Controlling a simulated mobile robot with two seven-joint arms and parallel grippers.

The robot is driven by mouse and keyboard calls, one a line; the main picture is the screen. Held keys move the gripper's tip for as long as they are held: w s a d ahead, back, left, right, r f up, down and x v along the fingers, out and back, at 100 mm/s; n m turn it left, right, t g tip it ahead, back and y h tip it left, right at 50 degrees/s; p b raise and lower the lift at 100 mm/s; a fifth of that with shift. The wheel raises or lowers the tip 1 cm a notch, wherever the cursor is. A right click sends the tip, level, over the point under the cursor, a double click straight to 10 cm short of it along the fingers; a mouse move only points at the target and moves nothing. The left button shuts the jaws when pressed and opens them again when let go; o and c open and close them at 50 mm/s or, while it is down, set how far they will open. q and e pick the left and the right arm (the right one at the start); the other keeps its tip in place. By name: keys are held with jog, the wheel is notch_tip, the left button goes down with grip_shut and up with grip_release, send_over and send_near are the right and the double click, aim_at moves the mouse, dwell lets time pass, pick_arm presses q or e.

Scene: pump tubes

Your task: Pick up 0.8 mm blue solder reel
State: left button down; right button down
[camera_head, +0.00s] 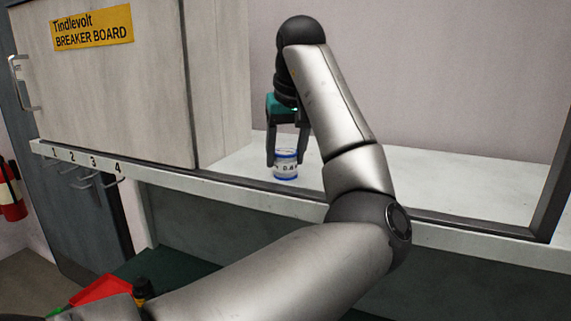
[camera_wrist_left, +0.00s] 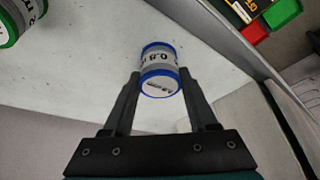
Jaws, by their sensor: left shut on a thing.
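The blue-rimmed solder reel (camera_head: 286,165) stands upright on the white shelf (camera_head: 440,183), close to its front edge. In the left wrist view the reel (camera_wrist_left: 160,66) shows blue rims and a grey and white label reading "0.8". My left gripper (camera_head: 287,158) reaches down over the reel with one finger on each side and is shut on it. The left wrist view also shows the fingers (camera_wrist_left: 160,80) at the reel's sides. I cannot see any gap under the reel. My right gripper is in neither view.
A green-rimmed reel (camera_wrist_left: 22,18) stands on the same surface, at the left wrist view's top left. The breaker board cabinet (camera_head: 110,90) is left of my gripper, with numbered hooks (camera_head: 88,180) below. A red bin (camera_head: 100,289) sits lower down.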

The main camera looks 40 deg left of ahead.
aim_at(285, 152)
pick_arm(q)
jog(key=shift+r, duration=0.1)
dwell(0.3)
jog(key=shift+r, duration=0.65)
notch_tip(285, 152, up, 18)
jog(key=shift+r, duration=0.25)
